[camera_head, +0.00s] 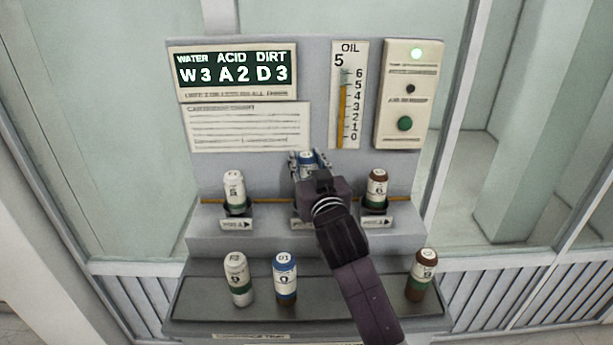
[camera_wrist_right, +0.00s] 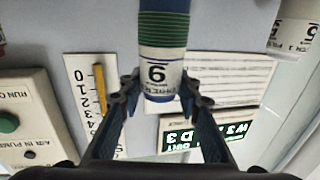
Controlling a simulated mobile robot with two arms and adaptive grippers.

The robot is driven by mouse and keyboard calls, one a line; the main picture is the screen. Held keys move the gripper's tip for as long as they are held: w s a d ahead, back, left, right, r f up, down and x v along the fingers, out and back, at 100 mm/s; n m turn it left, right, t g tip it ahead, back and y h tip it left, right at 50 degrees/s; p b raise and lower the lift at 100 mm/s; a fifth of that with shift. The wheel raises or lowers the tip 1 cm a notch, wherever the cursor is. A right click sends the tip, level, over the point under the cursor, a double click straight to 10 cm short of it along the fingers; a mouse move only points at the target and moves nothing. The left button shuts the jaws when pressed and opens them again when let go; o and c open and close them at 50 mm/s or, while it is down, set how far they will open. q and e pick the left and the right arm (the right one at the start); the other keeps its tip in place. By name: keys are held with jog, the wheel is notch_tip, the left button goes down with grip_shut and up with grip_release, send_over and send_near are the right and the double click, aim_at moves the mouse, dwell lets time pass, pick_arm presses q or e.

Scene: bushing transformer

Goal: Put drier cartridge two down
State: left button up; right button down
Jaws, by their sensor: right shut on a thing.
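My right gripper (camera_head: 308,160) is at the middle of the upper step, in front of the panel. It is shut on a blue-capped cartridge (camera_head: 306,157), whose lower part my gripper and arm hide. In the right wrist view the fingers (camera_wrist_right: 160,92) close on both sides of this cartridge (camera_wrist_right: 162,30), at its white label. It shows blue parts and a green banded part; the label's number appears inverted. Whether its base touches the middle station is hidden. I cannot tell which cartridge is number two. My left gripper is not in view.
A white cartridge (camera_head: 235,192) and a brown-capped cartridge (camera_head: 376,190) stand at the outer stations. On the dark lower tray (camera_head: 350,298) stand a pale cartridge (camera_head: 238,278), a blue-capped one (camera_head: 285,277) and a brown one (camera_head: 421,274). The display (camera_head: 234,70) reads W3 A2 D3.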

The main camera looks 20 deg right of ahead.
aim_at(306, 176)
jog(key=shift+f, duration=0.3)
notch_tip(306, 176, down, 4)
jog(key=shift+r, duration=0.25)
jog(key=shift+f, duration=0.2)
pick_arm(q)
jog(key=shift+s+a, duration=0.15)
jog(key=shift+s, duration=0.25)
pick_arm(e)
jog(key=shift+f, duration=0.15)
jog(key=c, duration=1.4)
grip_release()
jog(key=shift+s, duration=0.15)
